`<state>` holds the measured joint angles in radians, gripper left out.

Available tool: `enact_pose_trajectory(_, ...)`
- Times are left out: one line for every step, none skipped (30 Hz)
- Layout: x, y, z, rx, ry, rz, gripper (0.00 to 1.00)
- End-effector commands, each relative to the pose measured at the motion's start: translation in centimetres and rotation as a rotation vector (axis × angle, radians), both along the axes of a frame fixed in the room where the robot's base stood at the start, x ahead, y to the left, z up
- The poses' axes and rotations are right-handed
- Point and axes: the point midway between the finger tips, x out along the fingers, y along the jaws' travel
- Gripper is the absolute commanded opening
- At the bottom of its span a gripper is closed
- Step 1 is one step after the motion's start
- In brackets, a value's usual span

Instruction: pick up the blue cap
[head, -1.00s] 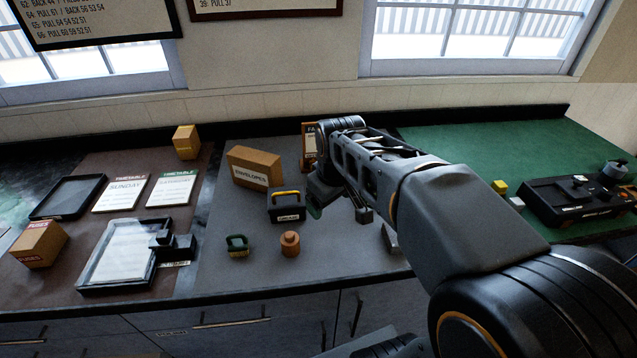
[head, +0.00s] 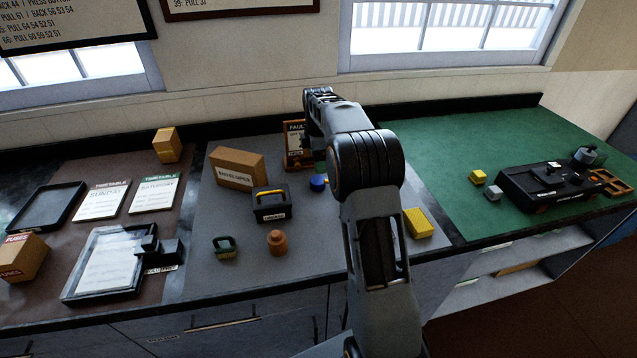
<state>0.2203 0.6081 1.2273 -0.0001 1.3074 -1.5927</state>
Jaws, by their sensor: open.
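The blue cap (head: 318,183) is a small round blue piece on the grey mat, just left of my arm's elbow and in front of the framed notice. My gripper (head: 320,163) is open and mostly hidden behind my own arm. What shows of it is a dark greenish part just above and behind the cap in the picture. I cannot tell whether it touches the cap.
A black box with a yellow handle (head: 271,204), an orange-brown bottle (head: 277,242) and a green padlock-like piece (head: 225,246) stand left of the cap. An envelopes box (head: 236,168) is behind them. A yellow box (head: 418,223) lies right of my arm.

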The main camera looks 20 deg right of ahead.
Motion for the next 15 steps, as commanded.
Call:
enact_pose_trajectory(-0.1,0.0,-0.9,0.001,0.003,-0.001,0.86)
enact_pose_trajectory(-0.1,0.0,-1.4,0.000,0.002,-0.001,0.86)
enact_pose_trajectory(-0.1,0.0,-1.9,0.001,0.003,-0.001,0.86)
enact_pose_trajectory(0.0,0.0,-2.3,0.000,0.002,-0.001,0.86)
enact_pose_trajectory(0.0,0.0,-2.6,0.000,0.002,-0.001,0.86)
enact_pose_trajectory(-0.1,0.0,-3.0,0.000,0.002,-0.001,0.86)
enact_pose_trajectory(0.0,0.0,-3.2,0.000,0.001,-0.002,0.86)
enact_pose_trajectory(0.0,0.0,-3.4,0.000,0.000,-0.002,0.86)
enact_pose_trajectory(0.0,0.0,-3.6,0.000,0.000,-0.002,0.86)
enact_pose_trajectory(0.0,0.0,-3.7,0.000,-0.001,-0.002,0.86)
enact_pose_trajectory(0.0,0.0,-3.8,0.000,0.000,-0.002,0.86)
enact_pose_trajectory(-0.1,0.0,-4.0,0.000,0.000,-0.002,0.86)
enact_pose_trajectory(-0.1,0.0,-4.2,0.000,0.001,-0.002,0.86)
enact_pose_trajectory(-0.1,0.0,-4.4,0.000,0.001,-0.002,0.86)
enact_pose_trajectory(-0.1,0.1,-4.9,0.000,0.002,-0.002,0.86)
